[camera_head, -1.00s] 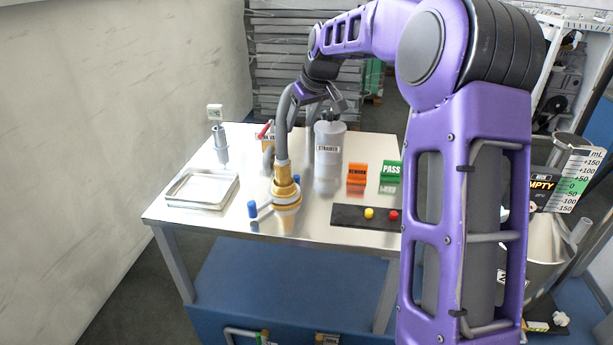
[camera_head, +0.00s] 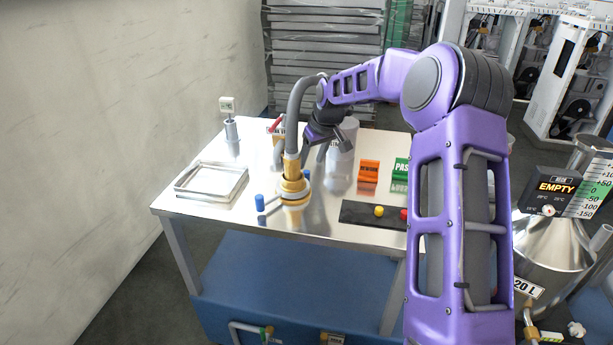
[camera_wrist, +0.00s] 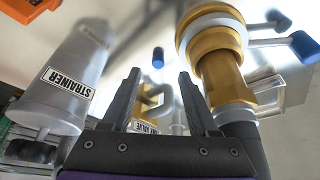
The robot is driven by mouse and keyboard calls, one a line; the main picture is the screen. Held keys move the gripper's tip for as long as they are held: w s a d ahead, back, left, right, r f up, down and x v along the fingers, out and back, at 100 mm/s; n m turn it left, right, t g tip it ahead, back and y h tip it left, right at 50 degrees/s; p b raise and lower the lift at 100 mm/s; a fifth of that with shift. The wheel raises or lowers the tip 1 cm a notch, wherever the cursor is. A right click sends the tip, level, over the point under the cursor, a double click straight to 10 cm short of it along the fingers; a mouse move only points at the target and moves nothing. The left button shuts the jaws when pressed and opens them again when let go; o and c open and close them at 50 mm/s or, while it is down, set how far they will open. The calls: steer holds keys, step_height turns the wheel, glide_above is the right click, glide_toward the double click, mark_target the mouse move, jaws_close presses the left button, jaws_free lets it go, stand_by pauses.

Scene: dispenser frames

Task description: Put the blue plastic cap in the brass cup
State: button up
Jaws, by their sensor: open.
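A brass cup-like fitting (camera_head: 294,187) with a pale collar stands at the table's middle, a grey hose rising from it. It is large at the upper right of the wrist view (camera_wrist: 222,70). One blue cap-like piece (camera_head: 259,202) is at the end of a grey lever left of the fitting; it also shows in the wrist view (camera_wrist: 304,46). Another small blue piece (camera_wrist: 158,57) shows beyond my fingers; I cannot tell whether it is loose. My gripper (camera_wrist: 160,80) is open, with nothing visible between its fingers. In the head view it is behind the fitting (camera_head: 325,142), apart from it.
A grey strainer (camera_head: 340,165) stands right of the fitting, close to my gripper. A shallow metal tray (camera_head: 205,199) is on the left. A valve with a red handle (camera_head: 277,123) is behind.

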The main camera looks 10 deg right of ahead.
mark_target(307, 172)
steer(key=shift+b+x, duration=0.35)
steer(key=shift+x, duration=2.3)
steer(key=shift+w+d, duration=0.1)
steer(key=shift+w, duration=0.1)
jaws_close()
